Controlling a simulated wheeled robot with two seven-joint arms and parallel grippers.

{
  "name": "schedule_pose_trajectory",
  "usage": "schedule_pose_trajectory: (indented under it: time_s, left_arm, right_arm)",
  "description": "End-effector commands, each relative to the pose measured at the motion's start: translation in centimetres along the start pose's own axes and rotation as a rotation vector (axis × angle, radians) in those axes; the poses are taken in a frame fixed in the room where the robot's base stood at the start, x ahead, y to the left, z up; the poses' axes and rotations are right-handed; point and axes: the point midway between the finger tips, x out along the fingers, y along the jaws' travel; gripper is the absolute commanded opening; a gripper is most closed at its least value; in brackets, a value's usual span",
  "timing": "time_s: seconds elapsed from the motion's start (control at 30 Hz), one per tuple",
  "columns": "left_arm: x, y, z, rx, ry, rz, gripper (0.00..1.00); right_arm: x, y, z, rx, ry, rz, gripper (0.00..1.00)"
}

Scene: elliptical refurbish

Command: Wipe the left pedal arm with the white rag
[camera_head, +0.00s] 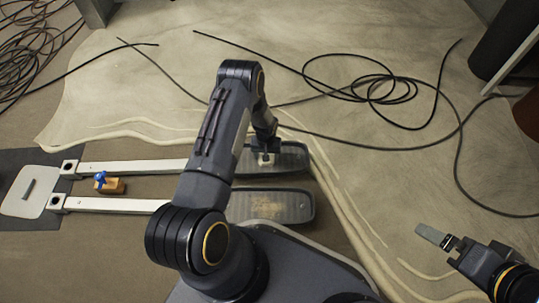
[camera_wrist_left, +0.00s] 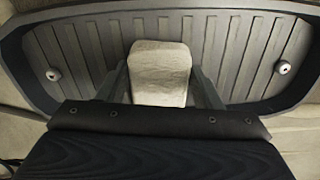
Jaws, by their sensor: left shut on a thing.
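Two pale pedal arms run from the left to two black pedals in the head view. The far pedal arm (camera_head: 135,166) leads to the far pedal (camera_head: 290,158), and the near pedal arm (camera_head: 110,205) to the near pedal (camera_head: 290,206). My left gripper (camera_head: 265,160) is over the far pedal, pointing down. The left wrist view shows it shut on a folded white rag (camera_wrist_left: 160,72), above the ribbed pedal tray (camera_wrist_left: 245,50); contact with the tray is unclear. My left arm hides part of both pedal arms. My right gripper (camera_head: 437,238) is at lower right, away from the pedals.
A pale plate (camera_head: 30,193) is at far left. Loose black cables (camera_head: 370,90) cross the floor behind and right. Floor right of the pedals is partly clear.

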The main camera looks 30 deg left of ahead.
Motion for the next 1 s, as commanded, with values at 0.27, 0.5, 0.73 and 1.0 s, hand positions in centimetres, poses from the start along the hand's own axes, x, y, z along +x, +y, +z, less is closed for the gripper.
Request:
schedule_pose_trajectory:
  time_s: [0.27, 0.5, 0.73, 1.0]
  left_arm:
    - [0.1, -2.7, -0.1, -0.005, 0.008, -0.002, 0.41]
    - [0.2, -3.6, 0.1, -0.003, 0.008, -0.004, 0.41]
    - [0.1, -5.5, 0.3, -0.005, 0.008, -0.005, 0.41]
    - [0.0, -6.9, 0.6, -0.003, 0.007, -0.004, 0.41]
  right_arm:
    - [0.2, 0.1, 0.1, 0.0, 0.0, 0.0, 1.0]
    - [0.3, 0.1, 0.1, 0.0, 0.0, 0.0, 1.0]
    - [0.3, 0.1, 0.2, 0.0, 0.0, 0.0, 1.0]
    - [0.4, 0.2, 0.2, 0.0, 0.0, 0.0, 1.0]
